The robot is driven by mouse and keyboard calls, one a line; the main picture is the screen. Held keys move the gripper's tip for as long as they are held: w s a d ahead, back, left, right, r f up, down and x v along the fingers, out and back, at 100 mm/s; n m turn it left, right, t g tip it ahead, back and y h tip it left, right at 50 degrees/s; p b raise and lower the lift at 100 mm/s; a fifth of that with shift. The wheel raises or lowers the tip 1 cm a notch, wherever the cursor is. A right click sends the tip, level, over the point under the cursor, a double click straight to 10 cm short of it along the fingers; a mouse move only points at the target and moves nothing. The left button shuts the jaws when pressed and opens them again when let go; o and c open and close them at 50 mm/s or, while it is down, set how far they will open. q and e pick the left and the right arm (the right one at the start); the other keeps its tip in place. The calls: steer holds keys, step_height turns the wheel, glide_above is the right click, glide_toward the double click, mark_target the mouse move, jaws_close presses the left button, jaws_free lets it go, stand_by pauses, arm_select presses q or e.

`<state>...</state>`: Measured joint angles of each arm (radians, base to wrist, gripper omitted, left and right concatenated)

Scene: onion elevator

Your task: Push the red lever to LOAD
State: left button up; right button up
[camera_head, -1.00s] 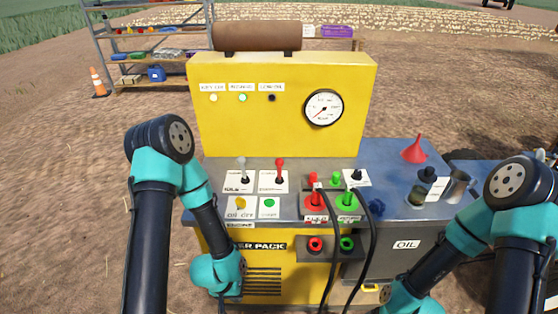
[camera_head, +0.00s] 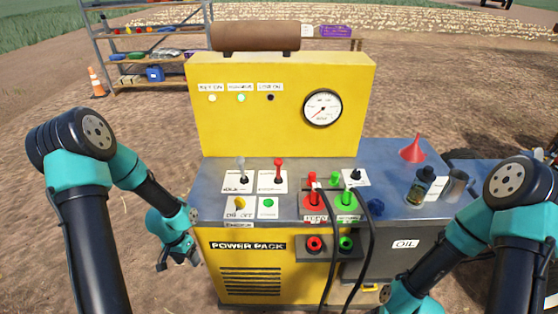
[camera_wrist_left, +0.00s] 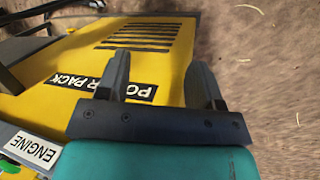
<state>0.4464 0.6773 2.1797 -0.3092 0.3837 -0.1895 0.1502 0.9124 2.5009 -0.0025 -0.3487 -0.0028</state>
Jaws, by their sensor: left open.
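The red lever (camera_head: 278,168) stands upright on a white labelled plate on the grey top of the yellow power pack (camera_head: 240,262). Its label is too small to read. A grey-knobbed lever (camera_head: 241,170) stands just to its left. My left gripper (camera_head: 178,262) is open and empty, low beside the left side of the power pack, well below and left of the red lever. The left wrist view shows its two fingers (camera_wrist_left: 160,82) apart in front of the yellow front panel. My right arm comes in at the right; its gripper is out of frame.
Red and green connectors (camera_head: 313,201) with black hoses (camera_head: 366,250) stand right of the lever. A red funnel (camera_head: 413,149), bottle (camera_head: 424,182) and metal cup (camera_head: 456,185) are at the right.

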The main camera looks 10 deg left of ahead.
arm_select(q)
steer(key=a+r, duration=0.3)
steer(key=a, duration=0.3)
steer(key=w+a+r+m+g+y, duration=0.1)
steer(key=w+a+r, duration=0.1)
steer(key=w+r, duration=0.25)
steer(key=w+a+r+y, duration=0.1)
steer(key=w+a+r, duration=0.2)
steer(key=w+r, duration=0.15)
step_height(320, 180, up, 29)
steer(key=m+t+y, duration=0.1)
steer(key=m+t, duration=0.1)
steer(key=m, duration=0.1)
glide_above(279, 160)
steer(key=shift+w, duration=0.4)
step_height(279, 160, down, 17)
steer(key=shift+a+f, duration=0.15)
steer(key=shift+f, duration=0.05)
